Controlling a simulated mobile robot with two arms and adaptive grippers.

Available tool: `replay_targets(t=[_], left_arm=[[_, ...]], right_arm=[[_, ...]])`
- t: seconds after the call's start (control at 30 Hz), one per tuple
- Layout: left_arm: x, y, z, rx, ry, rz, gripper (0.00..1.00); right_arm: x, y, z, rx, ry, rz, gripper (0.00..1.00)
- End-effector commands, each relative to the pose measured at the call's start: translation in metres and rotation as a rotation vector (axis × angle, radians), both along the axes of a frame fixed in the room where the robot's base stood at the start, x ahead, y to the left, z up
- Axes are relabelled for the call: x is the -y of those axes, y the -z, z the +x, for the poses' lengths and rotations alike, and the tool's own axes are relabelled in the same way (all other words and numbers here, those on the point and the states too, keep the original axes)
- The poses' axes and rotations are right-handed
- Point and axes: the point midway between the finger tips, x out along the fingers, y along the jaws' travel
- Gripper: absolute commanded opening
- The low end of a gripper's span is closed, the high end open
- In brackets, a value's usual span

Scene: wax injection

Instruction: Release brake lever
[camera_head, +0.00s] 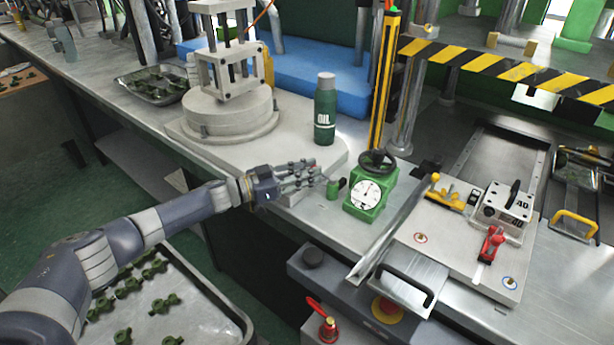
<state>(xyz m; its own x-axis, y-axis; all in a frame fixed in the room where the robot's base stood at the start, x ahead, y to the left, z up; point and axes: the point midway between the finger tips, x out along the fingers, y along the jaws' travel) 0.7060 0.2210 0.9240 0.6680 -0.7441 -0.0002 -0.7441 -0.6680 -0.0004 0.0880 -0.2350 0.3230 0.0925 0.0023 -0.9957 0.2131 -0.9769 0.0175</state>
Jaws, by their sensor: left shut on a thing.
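My left gripper (300,176) reaches in from the left over the steel worktop. Its fingers are closed at what looks like the brake lever, largely hidden by the fingers. A small green end piece (334,188) shows just right of the fingertips, beside the green dial gauge unit (364,194) with its black handwheel (378,162). I cannot see clearly how the lever joins the unit or the bench. My right gripper is not in view.
A green oil bottle (325,115) stands behind the gripper. A fixture plate (440,250) with a red clamp (491,243) and a yellow clamp (450,192) lies to the right. A tray (225,318) of green parts is at lower left. A striped barrier bar (500,66) crosses the upper right.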

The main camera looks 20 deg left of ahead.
Motion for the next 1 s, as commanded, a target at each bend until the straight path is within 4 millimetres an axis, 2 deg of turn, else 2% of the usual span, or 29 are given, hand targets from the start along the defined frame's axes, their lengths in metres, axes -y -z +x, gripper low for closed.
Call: replay_targets(t=[0.3,0.33,0.4,0.77,0.87,1.0], left_arm=[[0.0,-0.005,0.003,0.005,-0.004,-0.005,0.0],[0.0,-0.005,0.003,0.005,-0.004,-0.005,0.22],[0.0,-0.005,0.003,0.005,-0.004,-0.005,0.36],[-0.002,-0.002,0.0,0.001,-0.001,-0.001,0.36],[-0.009,-0.001,-0.006,0.001,-0.002,-0.001,0.36],[-0.028,0.0,-0.023,0.0,-0.002,0.001,0.36]], right_arm=[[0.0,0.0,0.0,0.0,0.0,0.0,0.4],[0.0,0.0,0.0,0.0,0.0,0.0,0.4],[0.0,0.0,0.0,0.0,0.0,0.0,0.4],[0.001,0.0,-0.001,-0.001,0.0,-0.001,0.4],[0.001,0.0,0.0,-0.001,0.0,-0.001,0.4],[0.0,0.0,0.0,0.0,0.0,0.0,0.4]])
